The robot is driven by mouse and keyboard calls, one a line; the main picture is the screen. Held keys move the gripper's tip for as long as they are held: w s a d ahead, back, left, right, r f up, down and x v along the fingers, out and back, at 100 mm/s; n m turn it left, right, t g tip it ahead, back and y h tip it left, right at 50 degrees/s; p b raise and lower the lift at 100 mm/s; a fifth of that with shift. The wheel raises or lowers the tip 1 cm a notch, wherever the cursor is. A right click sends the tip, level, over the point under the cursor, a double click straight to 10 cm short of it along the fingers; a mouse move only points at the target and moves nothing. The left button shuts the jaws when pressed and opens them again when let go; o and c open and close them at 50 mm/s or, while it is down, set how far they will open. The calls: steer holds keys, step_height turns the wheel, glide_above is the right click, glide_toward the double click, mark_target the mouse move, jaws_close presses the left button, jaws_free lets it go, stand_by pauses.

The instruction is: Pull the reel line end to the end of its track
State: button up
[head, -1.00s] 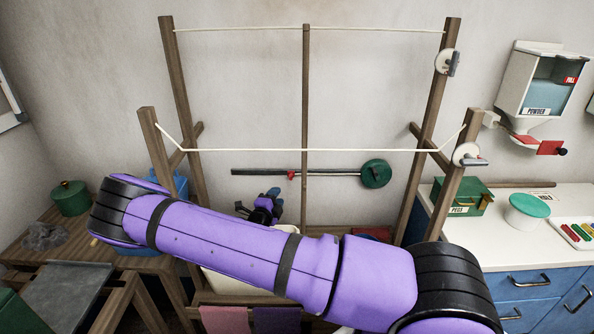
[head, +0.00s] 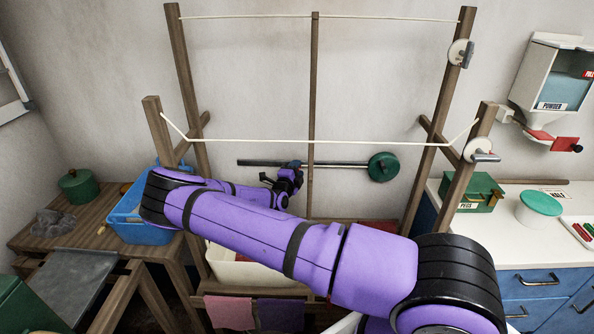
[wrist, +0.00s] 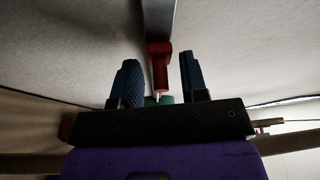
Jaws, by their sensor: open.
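The reel line end is a small red handle (wrist: 159,66) hanging from the grey rail (wrist: 158,20) in the wrist view. My gripper (wrist: 159,72) is open, with one dark finger on each side of the handle and gaps showing to both. In the head view my gripper (head: 283,176) is at the wall rail (head: 345,165), left of the middle post. There it hides the red handle. The round green reel (head: 383,167) is at the rail's right end.
A wooden post (head: 313,105) stands just right of my gripper, with a cream line (head: 370,143) strung in front. A white trough (head: 225,262) lies below, and a blue tub (head: 140,222) stands left. A counter (head: 520,245) fills the right.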

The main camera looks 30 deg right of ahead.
mark_target(262, 163)
steer(key=shift+d, duration=0.1)
jaws_close()
steer(key=w+a, duration=0.2)
steer(key=a, duration=0.2)
steer(key=w+a, duration=0.3)
steer(key=a, duration=0.1)
steer(key=w+a, duration=0.3)
steer(key=a, duration=0.1)
steer(key=shift+w+a, duration=0.15)
steer(key=shift+w, duration=0.05)
jaws_free()
steer(key=shift+r, duration=0.1)
